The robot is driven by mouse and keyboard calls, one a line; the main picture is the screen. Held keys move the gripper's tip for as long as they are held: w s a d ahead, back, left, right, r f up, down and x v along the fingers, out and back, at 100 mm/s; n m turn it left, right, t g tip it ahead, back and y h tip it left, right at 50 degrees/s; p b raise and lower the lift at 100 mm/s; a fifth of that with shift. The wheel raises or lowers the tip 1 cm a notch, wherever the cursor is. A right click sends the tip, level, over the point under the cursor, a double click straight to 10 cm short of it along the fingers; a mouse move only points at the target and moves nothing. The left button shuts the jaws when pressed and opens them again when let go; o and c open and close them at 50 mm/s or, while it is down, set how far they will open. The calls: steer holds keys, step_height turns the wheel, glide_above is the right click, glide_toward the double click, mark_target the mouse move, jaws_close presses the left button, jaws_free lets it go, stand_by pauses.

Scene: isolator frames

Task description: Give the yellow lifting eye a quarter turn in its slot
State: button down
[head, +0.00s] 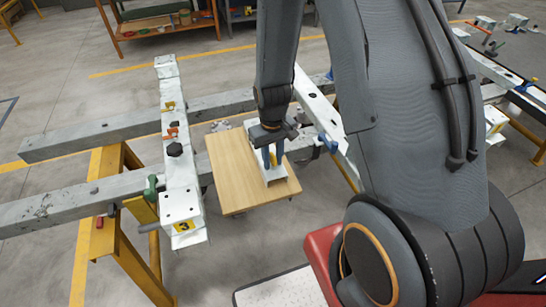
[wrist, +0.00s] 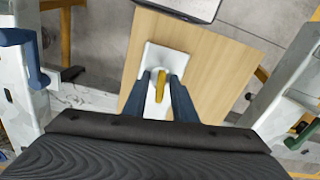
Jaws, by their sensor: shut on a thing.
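The yellow lifting eye (wrist: 161,85) stands on a white block (wrist: 158,50), seen between my blue fingers in the wrist view. In the head view only a bit of its yellow (head: 272,159) shows between the fingers. My gripper (head: 272,153) reaches down over the white block (head: 276,175) and is shut on the lifting eye. In the wrist view my gripper (wrist: 162,80) has one finger on each side of it. The slot is hidden by the eye and the fingers. The block rests on a wooden tabletop (head: 234,175).
A white isolator post marked 3 (head: 182,200), with small coloured fittings, lies across grey beams (head: 45,208) at left. Another white frame (head: 318,103) stands close to the right of the tabletop. A shelf bench (head: 165,30) is behind. The tabletop's left part is bare.

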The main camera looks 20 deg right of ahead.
steer(key=shift+m, duration=0.8)
steer(key=c, duration=1.4)
jaws_free()
steer(key=shift+o, duration=0.2)
steer(key=shift+r+b, duration=0.75)
steer(key=shift+r, duration=3.15)
steer(key=s+r+t+b, duration=0.1)
steer(key=s+r, duration=0.8)
steer(key=r, duration=0.1)
steer(key=shift+s, duration=0.25)
